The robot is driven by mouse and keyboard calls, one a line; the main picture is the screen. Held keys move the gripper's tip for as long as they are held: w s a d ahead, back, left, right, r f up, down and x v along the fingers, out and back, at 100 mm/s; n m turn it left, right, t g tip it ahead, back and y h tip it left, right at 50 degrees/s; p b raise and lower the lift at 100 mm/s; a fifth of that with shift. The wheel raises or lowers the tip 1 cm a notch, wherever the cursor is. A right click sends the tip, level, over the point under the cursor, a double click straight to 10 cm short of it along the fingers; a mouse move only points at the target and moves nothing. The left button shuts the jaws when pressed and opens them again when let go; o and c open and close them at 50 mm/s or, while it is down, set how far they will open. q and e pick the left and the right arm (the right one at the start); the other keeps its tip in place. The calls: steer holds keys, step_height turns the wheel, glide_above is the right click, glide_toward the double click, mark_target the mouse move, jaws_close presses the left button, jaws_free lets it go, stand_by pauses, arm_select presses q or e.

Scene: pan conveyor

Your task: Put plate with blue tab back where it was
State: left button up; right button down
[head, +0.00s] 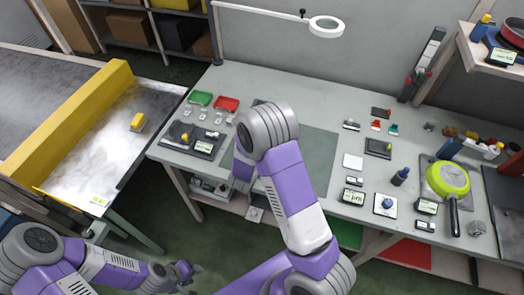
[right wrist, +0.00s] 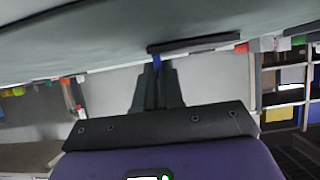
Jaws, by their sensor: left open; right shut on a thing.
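The plate with the blue tab shows in the right wrist view as a thin dark plate (right wrist: 198,46), seen edge-on against a grey-green surface. Its blue tab (right wrist: 157,62) is between the fingertips of my right gripper (right wrist: 156,70), which is shut on it. I cannot tell whether the plate touches the surface. In the head view my right arm hides the right gripper and most of the area around it, over the green mat (head: 318,158). My left gripper (head: 188,270) is open and empty at the lower left, away from the bench.
Several small items and a green pan (head: 446,177) crowd the right side. A conveyor (head: 100,145) with a yellow rail stands at left.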

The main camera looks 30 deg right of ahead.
steer(key=c, duration=1.3)
jaws_free()
steer(key=shift+f, duration=0.1)
steer(key=shift+o, duration=0.2)
steer(key=shift+r, duration=0.25)
steer(key=p+v, duration=0.2)
steer(key=v, duration=1)
steer(key=shift+f, duration=0.1)
